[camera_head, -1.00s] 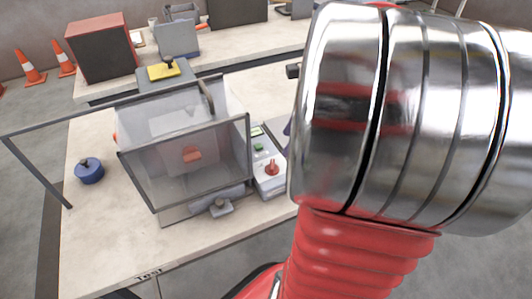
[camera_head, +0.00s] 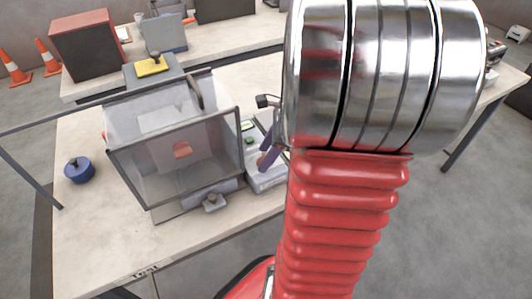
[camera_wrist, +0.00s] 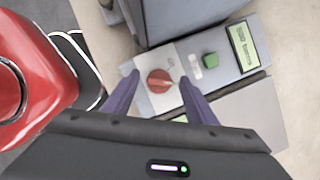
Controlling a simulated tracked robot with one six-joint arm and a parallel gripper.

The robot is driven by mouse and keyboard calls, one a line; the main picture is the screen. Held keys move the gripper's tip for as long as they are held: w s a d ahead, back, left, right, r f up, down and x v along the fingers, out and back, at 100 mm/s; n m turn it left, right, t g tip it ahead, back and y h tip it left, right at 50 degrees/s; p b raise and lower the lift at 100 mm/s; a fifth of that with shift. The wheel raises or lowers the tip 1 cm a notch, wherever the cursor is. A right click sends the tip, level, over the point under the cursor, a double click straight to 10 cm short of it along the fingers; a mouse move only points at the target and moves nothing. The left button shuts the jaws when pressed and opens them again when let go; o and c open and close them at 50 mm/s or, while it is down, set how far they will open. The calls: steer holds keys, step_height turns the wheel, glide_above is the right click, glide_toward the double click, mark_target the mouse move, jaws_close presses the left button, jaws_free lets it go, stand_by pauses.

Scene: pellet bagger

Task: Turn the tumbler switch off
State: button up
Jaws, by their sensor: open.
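The tumbler switch is a red rotary knob (camera_wrist: 160,81) on a pale plate of the grey control panel (camera_wrist: 228,78), seen in the wrist view. In the head view the knob is hidden behind my gripper. My gripper (camera_wrist: 158,92) is open, its two purple fingers on either side of the knob, the left finger at its left and the right finger at its right. I cannot tell whether the fingers touch the knob. In the head view the fingers show over the panel at my gripper (camera_head: 268,158). A white pointer mark shows on the knob's right side.
A green button (camera_wrist: 210,60) and a small display (camera_wrist: 243,47) are close to the knob on the panel. The clear-walled bagger box (camera_head: 175,160) stands directly left of the panel. A blue lidded pot (camera_head: 80,170) is at the table's left. The table (camera_head: 100,235) is bare in front.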

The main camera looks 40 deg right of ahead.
steer(key=shift+c, duration=0.3)
steer(key=c, duration=1)
steer(key=shift+n, duration=0.3)
steer(key=n+g, duration=0.1)
steer(key=n, duration=0.1)
steer(key=n+g+y, duration=0.1)
steer(key=n, duration=0.2)
steer(key=shift+w+d, duration=0.15)
steer(key=shift+w, duration=0.05)
steer(key=n+g, duration=0.2)
steer(key=n, duration=0.4)
steer(key=shift+w, duration=0.15)
steer(key=shift+n, duration=0.3)
steer(key=o, duration=1.1)
steer(key=shift+c, duration=0.2)
